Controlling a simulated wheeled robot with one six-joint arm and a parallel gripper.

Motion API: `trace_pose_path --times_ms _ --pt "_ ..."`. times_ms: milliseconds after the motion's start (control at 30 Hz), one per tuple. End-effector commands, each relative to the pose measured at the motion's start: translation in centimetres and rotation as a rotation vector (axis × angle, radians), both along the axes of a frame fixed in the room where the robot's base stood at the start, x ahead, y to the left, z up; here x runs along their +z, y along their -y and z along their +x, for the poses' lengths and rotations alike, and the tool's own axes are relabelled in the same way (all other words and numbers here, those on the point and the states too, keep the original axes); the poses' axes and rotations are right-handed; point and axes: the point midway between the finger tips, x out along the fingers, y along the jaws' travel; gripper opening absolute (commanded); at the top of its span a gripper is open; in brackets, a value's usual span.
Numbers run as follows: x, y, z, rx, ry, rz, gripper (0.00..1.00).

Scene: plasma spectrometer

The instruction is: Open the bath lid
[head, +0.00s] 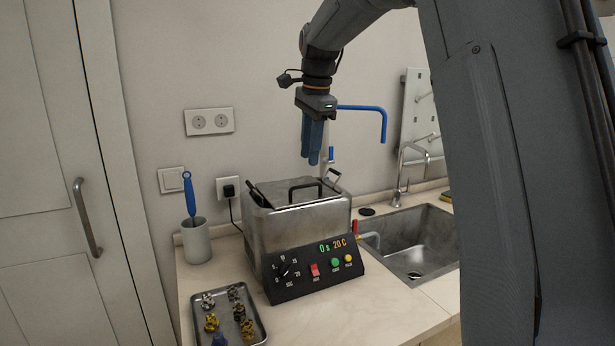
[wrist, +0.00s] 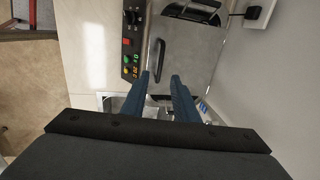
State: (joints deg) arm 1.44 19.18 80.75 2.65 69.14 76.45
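The bath (head: 297,230) is a metal box on the counter with a black control panel on its front. Its metal lid (head: 283,195) lies shut on top, with a black arched handle (head: 305,184). In the wrist view the lid (wrist: 185,45) fills the upper middle and its handle (wrist: 154,58) lies just beyond my fingertips. My gripper (head: 312,162) points down above the lid near the handle, apart from it. In the wrist view its two blue fingers (wrist: 160,76) are spread with nothing between them.
A sink (head: 420,240) with a tap (head: 408,165) lies to the right. A cup (head: 196,242) with a blue tool stands left of the bath. A metal tray (head: 262,330) holding several small pieces lies in front. The wall is close behind.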

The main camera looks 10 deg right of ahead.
Motion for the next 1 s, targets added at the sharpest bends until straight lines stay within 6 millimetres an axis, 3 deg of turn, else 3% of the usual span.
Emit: trace_pose_path --times_ms 500,900,1000 --pt "-6.5 -0.3 1.3 -0.003 -0.003 0.001 0.27" --pt "-7.4 -0.3 1.5 -0.003 0.001 0.001 0.27" --pt "-7.3 -0.3 1.5 -0.003 0.001 0.001 0.10"
